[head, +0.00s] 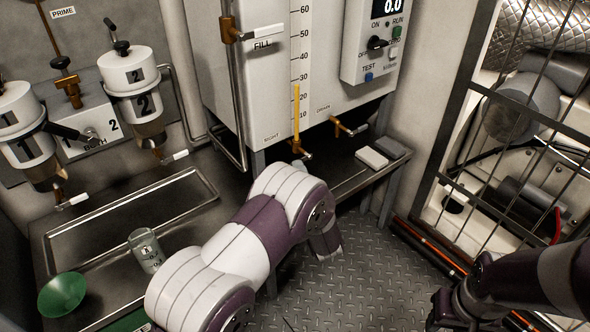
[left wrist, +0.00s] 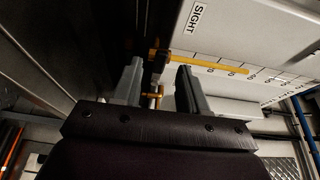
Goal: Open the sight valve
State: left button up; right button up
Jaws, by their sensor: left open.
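The brass sight valve (head: 304,152) sits at the foot of the sight gauge (head: 297,107), whose amber column stands near 25. In the left wrist view the valve (left wrist: 158,63) shows beyond my fingertips, in the gap between them. My left gripper (left wrist: 159,72) is open, with one grey finger on each side of that gap and nothing held. I cannot tell whether a finger touches the valve. My left arm hides this gripper in the head view. My right gripper (head: 443,312) is dark and low at the right; its jaws are unclear.
The brass drain valve (head: 343,127) is close to the right of the sight valve. The fill valve (head: 232,32) is on the tank's left edge. A jar (head: 146,250) and a green funnel (head: 62,294) stand on the bench at left. A barred guard (head: 505,125) is at right.

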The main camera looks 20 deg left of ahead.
pick_arm(q)
jog(key=b+x, duration=0.1)
jog(key=x, duration=0.4)
grip_shut()
jog(key=w+d+f+n+g+y+b, duration=0.1)
jog(key=n+y+b, duration=0.3)
jog(key=n+b, duration=0.4)
jog(key=w+d+f+n+g+y+b, duration=0.1)
jog(key=w+d+f+n+y+b, duration=0.1)
jog(key=n+b, duration=0.6)
jog(key=w+f+n+y, duration=0.1)
jog(key=f+n+y, duration=0.1)
jog(key=n, duration=0.5)
jog(key=shift+d+n+y, duration=0.2)
jog(key=shift+n+y, duration=0.1)
jog(key=shift+y, duration=0.3)
jog(key=shift+r+b, duration=0.15)
jog(key=shift+b, duration=0.15)
jog(key=shift+r, duration=0.1)
